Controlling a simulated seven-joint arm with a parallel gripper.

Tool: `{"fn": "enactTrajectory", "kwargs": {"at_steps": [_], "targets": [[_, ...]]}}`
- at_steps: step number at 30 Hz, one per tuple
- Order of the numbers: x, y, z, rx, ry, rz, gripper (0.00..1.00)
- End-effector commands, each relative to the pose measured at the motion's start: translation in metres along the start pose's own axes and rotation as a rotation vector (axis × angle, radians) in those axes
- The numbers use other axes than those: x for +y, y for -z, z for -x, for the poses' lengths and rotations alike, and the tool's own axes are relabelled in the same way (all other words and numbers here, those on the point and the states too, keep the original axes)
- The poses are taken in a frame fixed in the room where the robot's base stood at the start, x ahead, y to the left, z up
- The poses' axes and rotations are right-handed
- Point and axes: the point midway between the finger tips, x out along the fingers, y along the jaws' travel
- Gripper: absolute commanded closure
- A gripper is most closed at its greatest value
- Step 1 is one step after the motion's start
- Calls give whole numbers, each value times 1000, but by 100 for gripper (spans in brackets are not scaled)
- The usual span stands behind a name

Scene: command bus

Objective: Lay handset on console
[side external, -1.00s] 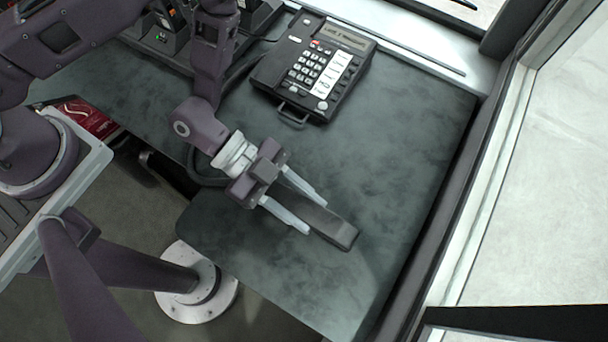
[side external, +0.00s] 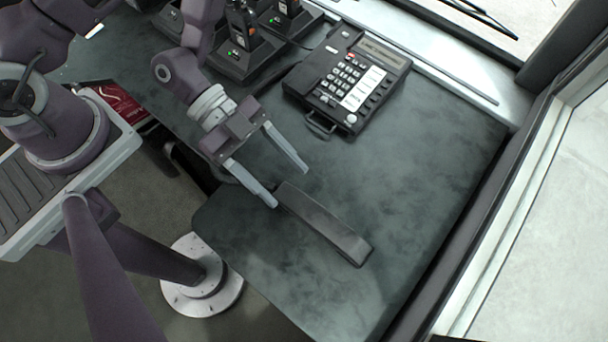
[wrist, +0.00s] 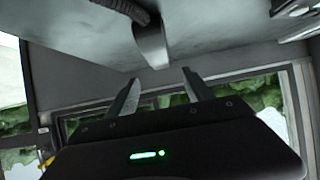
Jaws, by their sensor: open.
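The handset (side external: 325,226) is a long dark grey bar lying on the grey desk top, in front of the console and apart from it. The console (side external: 347,82) is a black desk phone with a keypad, a small display and a wire-like loop at its front edge. My gripper (side external: 290,187) is open and empty, at the handset's upper-left end in the side view. Whether its fingers are above or level with the handset I cannot tell. In the wrist view my open fingers (wrist: 162,90) point towards a dark curved piece, which seems to be the handset's end.
Radios in charging cradles (side external: 242,50) stand left of the console. The desk (side external: 430,140) is clear to the right of the handset, up to the window frame. A red booklet (side external: 115,103) lies at the left. A dark cord runs near the desk's left edge.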

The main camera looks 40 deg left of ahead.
Motion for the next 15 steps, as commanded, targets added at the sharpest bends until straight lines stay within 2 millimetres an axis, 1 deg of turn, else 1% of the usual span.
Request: {"fn": "enactTrajectory", "kwargs": {"at_steps": [1,4,11,13,14,15], "targets": [[-1,0,7,-2,3,2,40],[0,0,14,-1,2,0,40],[-1,0,16,-4,1,-3,40],[-10,-3,19,-46,21,-18,40],[-18,-5,22,-82,38,-30,40],[-33,-8,30,-151,74,-45,40]]}}
